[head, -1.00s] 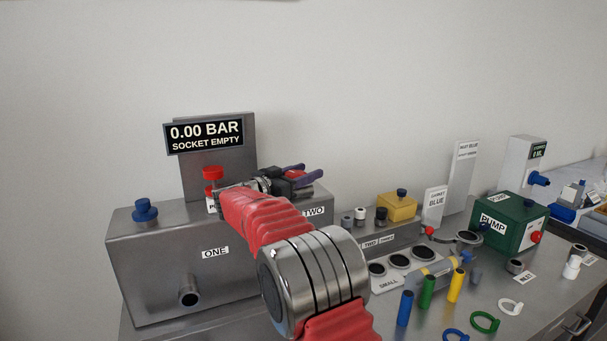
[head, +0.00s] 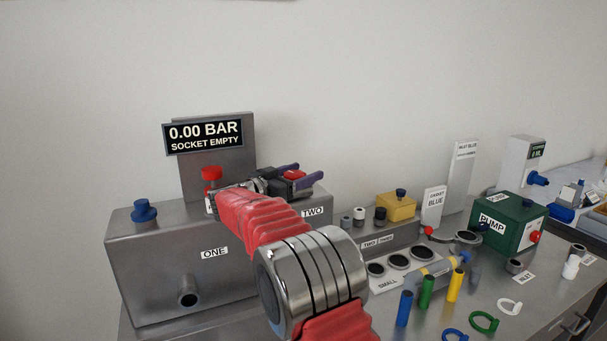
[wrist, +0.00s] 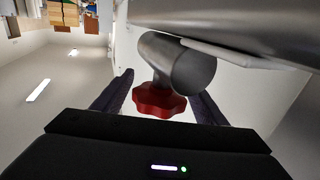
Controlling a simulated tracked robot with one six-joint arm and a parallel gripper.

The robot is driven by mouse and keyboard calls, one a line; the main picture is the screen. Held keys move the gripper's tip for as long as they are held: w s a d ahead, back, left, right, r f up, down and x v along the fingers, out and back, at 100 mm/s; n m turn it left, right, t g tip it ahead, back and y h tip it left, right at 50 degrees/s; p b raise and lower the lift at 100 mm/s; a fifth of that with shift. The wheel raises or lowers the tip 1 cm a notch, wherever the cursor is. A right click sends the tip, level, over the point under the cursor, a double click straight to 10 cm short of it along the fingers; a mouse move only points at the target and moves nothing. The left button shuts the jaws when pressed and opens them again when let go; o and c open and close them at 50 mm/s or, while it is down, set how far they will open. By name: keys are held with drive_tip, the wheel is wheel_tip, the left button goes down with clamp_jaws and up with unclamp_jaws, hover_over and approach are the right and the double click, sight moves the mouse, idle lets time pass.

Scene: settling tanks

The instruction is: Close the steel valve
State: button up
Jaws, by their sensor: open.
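The steel valve shows in the wrist view as a short steel stem (wrist: 182,66) with a red lobed knob (wrist: 158,102) on its end. In the wrist view my gripper (wrist: 163,86) is open, with one dark purple finger on each side of the knob. Whether either finger touches the knob I cannot tell. In the head view my gripper (head: 305,173) is above the right end of the steel box, and a bit of red (head: 293,174) shows between its fingers. My arm hides part of the box there.
The steel box (head: 140,260) carries a blue knob (head: 144,211), another red knob (head: 212,173) and a display (head: 204,135) reading 0.00 BAR, SOCKET EMPTY. To the right stand a green pump (head: 510,222), a yellow block (head: 397,207) and several coloured cylinders. Open air lies above the box.

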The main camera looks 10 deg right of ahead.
drive_tip(key=v, duration=1.3)
drive_tip(key=shift+f, duration=0.1)
